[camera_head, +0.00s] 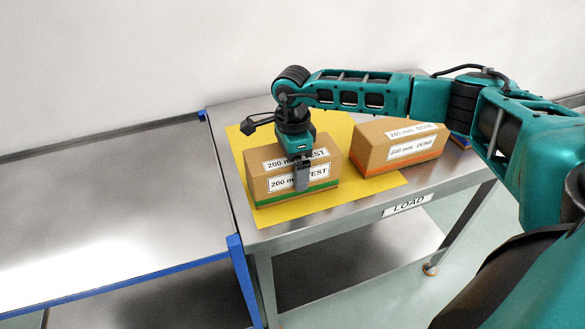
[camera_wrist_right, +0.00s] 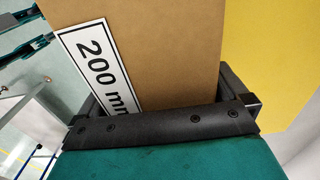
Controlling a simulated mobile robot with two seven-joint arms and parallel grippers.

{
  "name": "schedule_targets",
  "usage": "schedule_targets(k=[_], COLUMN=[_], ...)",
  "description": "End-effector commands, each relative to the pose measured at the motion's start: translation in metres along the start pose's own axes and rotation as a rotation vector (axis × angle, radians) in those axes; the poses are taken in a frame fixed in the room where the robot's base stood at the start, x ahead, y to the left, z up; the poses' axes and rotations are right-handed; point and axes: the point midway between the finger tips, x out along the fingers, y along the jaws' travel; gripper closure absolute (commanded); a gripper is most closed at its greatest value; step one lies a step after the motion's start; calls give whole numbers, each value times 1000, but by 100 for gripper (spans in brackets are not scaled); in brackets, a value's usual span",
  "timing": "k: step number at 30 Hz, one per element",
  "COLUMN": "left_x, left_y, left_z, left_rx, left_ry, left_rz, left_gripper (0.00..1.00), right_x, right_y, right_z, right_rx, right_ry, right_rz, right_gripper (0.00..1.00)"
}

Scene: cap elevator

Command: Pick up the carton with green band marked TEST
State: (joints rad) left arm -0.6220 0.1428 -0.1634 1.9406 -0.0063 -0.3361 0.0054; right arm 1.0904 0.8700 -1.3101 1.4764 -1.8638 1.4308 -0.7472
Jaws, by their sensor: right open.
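The carton with the green band marked TEST (camera_head: 262,186) stands on the yellow mat (camera_head: 300,213) on the metal table. Its labels read 200 mm TEST, partly covered by my gripper. My right gripper (camera_head: 301,178) comes down over the carton from above, with one finger in front of its labelled face. The other finger is hidden in the head view. In the right wrist view, the carton's brown top (camera_wrist_right: 160,55) lies between the two jaw sides of the open right gripper (camera_wrist_right: 165,110). My left gripper is not in view.
A second carton with an orange band marked 240 mm DONE (camera_head: 375,150) stands to the right on the mat. A LOAD sign (camera_head: 408,204) is on the table's front edge. A bare metal surface with a blue edge (camera_head: 110,220) adjoins at left.

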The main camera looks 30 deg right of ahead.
Motion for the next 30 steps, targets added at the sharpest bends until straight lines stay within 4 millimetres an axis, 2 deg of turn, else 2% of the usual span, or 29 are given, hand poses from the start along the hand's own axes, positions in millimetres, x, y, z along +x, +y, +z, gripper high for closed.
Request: schedule_targets(k=[3, 9, 30], left_x=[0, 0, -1], left_y=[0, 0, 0], left_z=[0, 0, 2], left_rx=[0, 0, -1], left_ry=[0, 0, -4], left_rz=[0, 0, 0], left_gripper=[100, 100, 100], right_x=[7, 7, 5], right_y=[0, 0, -1], right_z=[0, 0, 0], right_rx=[-2, -2, -1], right_ry=[-1, -1, -2], right_rz=[0, -1, -4], right_gripper=[0, 0, 65])
